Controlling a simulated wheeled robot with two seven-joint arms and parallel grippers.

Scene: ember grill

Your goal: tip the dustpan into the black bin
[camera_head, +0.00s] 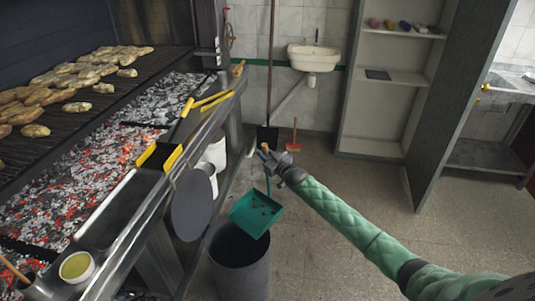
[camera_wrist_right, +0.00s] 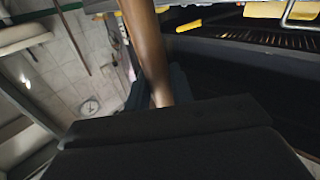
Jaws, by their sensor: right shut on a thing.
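The teal dustpan (camera_head: 257,213) shows in the head view with dark debris lying in its pan. My right gripper (camera_head: 267,153) is shut on the dustpan's upright handle, whose tip pokes up at the jaws. The handle (camera_wrist_right: 147,50) also shows in the right wrist view as a brown wooden shaft above the dark fingers. The black bin (camera_head: 240,262) stands on the floor just below the dustpan, its mouth open upward. The pan is over the rear part of the bin's mouth. Its exact height above the rim is hard to tell. My left gripper does not show.
The grill with glowing coals and pieces of food (camera_head: 80,75) fills the left. A round dark lid (camera_head: 192,205) hangs off its front rail, close to the bin. White buckets (camera_head: 216,153) stand beneath the grill edge. A red brush (camera_head: 293,135) and a shovel stand behind. Floor at right is clear.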

